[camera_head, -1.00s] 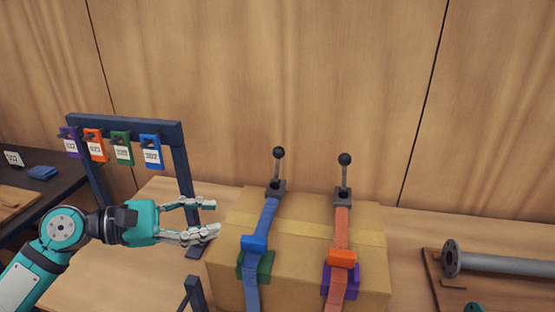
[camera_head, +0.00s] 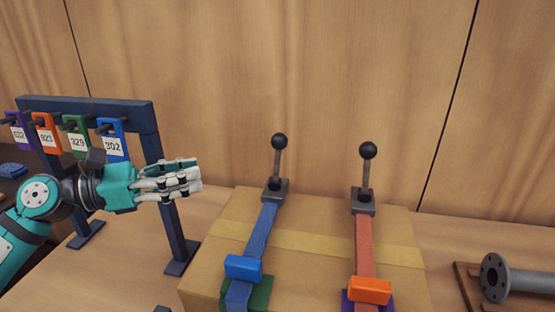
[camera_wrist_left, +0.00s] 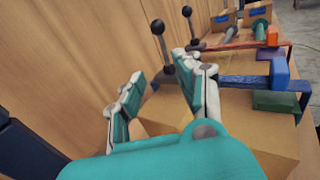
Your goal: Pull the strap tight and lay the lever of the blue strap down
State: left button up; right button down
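The blue strap (camera_head: 262,228) runs over the top of a cardboard box (camera_head: 315,250). Its lever (camera_head: 277,160), with a black ball knob, stands upright in a dark bracket at the box's back edge. A blue block (camera_head: 243,267) sits on the strap, with a green block (camera_head: 262,291) partly under it. My left gripper (camera_head: 199,178) is left of the box and lever, touching neither. In the left wrist view, its two fingers (camera_wrist_left: 170,80) stand apart with nothing held, and the blue strap (camera_wrist_left: 238,80) lies beyond them. My right gripper is not in view.
A red strap (camera_head: 364,245) with its own upright lever (camera_head: 367,175) and an orange block (camera_head: 370,290) crosses the box to the right. A dark rack (camera_head: 170,200) with numbered tags stands behind my left gripper. A grey flanged pipe (camera_head: 525,282) lies at far right.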

aim_at(279, 162)
pick_arm(q)
jog(key=p+x, duration=0.1)
jog(key=x, duration=0.4)
jog(key=p+x, duration=0.1)
jog(key=x, duration=0.4)
jog(key=p+x, duration=0.1)
jog(key=x, duration=0.4)
jog(key=shift+d+r, duration=0.3)
jog(key=shift+d, duration=0.1)
jog(key=shift+w+d+p, duration=0.15)
jog(key=shift+d+p, duration=0.15)
jog(key=shift+d, duration=0.15)
